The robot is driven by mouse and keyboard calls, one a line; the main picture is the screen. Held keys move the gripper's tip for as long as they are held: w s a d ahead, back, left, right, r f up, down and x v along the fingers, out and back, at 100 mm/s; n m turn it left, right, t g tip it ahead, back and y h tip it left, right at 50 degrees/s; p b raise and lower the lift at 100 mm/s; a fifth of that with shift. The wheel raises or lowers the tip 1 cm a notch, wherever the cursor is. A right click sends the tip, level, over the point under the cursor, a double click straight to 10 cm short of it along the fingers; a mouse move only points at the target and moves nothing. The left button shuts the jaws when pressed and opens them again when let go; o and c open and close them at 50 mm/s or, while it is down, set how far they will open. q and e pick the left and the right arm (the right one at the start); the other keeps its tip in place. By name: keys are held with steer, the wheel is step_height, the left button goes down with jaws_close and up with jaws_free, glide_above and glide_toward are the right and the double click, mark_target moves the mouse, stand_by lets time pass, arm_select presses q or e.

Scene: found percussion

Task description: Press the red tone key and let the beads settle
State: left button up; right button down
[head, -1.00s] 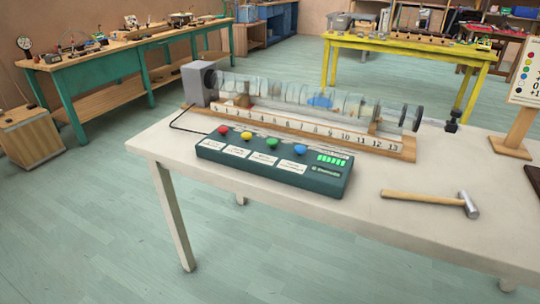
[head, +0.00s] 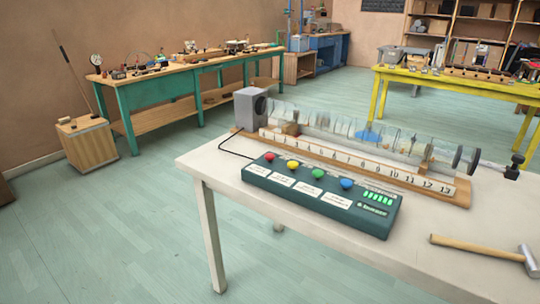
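The red tone key (head: 270,156) is the leftmost of the coloured knobs on a dark green control box (head: 318,195) on the white table. Yellow (head: 293,164), green (head: 318,173) and blue (head: 347,183) keys stand in a row to its right. Behind the box a clear tube (head: 360,132) lies along a wooden base with a numbered scale (head: 350,160). A grey speaker box (head: 251,108) stands at the tube's left end. Small brownish matter shows in the tube, too small to tell as beads. Neither gripper is in view.
A hammer (head: 480,247) lies at the table's right front. The white table (head: 228,165) has bare room left and in front of the box. A green workbench (head: 190,82), a wooden crate (head: 87,143) and a yellow table (head: 455,82) stand beyond open floor.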

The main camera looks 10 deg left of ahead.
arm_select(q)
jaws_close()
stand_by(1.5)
